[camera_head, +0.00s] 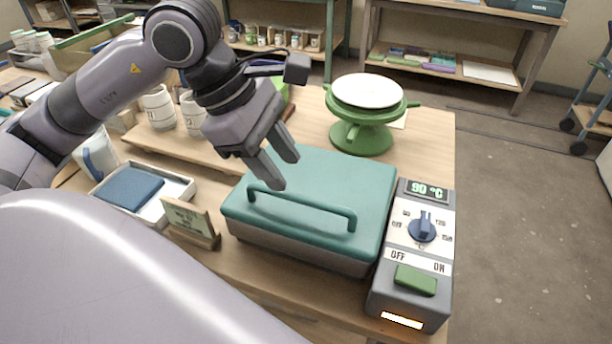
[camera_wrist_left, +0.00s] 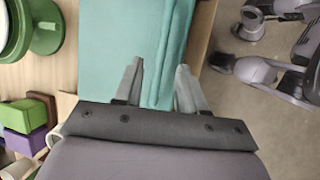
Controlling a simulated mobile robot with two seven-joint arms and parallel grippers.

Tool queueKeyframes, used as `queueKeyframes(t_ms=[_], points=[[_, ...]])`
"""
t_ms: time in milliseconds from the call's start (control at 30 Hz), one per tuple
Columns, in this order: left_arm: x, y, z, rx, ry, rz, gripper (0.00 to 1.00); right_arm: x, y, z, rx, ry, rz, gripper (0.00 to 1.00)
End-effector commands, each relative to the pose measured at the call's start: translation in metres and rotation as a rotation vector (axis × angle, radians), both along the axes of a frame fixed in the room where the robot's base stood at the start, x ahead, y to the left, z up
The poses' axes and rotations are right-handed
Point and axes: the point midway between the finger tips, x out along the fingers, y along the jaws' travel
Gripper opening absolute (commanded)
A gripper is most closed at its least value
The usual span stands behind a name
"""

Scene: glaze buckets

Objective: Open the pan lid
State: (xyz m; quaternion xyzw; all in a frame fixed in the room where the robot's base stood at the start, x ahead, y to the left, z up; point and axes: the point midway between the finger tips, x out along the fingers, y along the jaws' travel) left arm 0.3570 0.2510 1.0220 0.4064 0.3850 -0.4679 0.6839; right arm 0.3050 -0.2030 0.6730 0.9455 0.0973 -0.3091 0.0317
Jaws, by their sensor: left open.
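The pan is a grey box (camera_head: 300,250) with a flat teal lid (camera_head: 335,185) that lies shut on it. A teal bar handle (camera_head: 300,207) runs along the lid's near side. My left gripper (camera_head: 283,170) is open and empty above the lid, behind the handle's left end, apart from it as far as I can tell. My right gripper is not in view.
A control box (camera_head: 412,255) with a blue dial and green switch stands right of the pan. A green turntable (camera_head: 362,130) is behind it. A small sign (camera_head: 190,225) and a white tray (camera_head: 182,188) with a blue pad stand at left.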

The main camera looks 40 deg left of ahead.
Motion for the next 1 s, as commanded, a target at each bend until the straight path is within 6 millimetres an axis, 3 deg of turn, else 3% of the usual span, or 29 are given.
queueKeyframes(t_ms=[300, 700, 733, 833, 867, 1000], points=[[0.011, -0.017, -0.043, -0.004, 0.004, -0.002, 0.40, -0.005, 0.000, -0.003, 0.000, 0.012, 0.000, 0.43], [0.015, -0.020, -0.054, -0.003, 0.000, -0.002, 0.40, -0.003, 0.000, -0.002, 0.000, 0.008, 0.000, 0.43], [0.015, -0.020, -0.054, -0.003, 0.000, -0.002, 0.37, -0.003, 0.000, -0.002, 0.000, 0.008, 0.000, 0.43], [0.015, -0.020, -0.054, -0.003, 0.000, -0.002, 0.04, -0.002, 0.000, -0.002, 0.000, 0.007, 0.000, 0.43], [0.015, -0.020, -0.054, -0.003, 0.000, -0.002, 0.00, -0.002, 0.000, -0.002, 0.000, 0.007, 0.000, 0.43], [0.015, -0.020, -0.053, -0.003, 0.001, -0.002, 0.00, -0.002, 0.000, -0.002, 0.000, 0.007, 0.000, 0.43]])
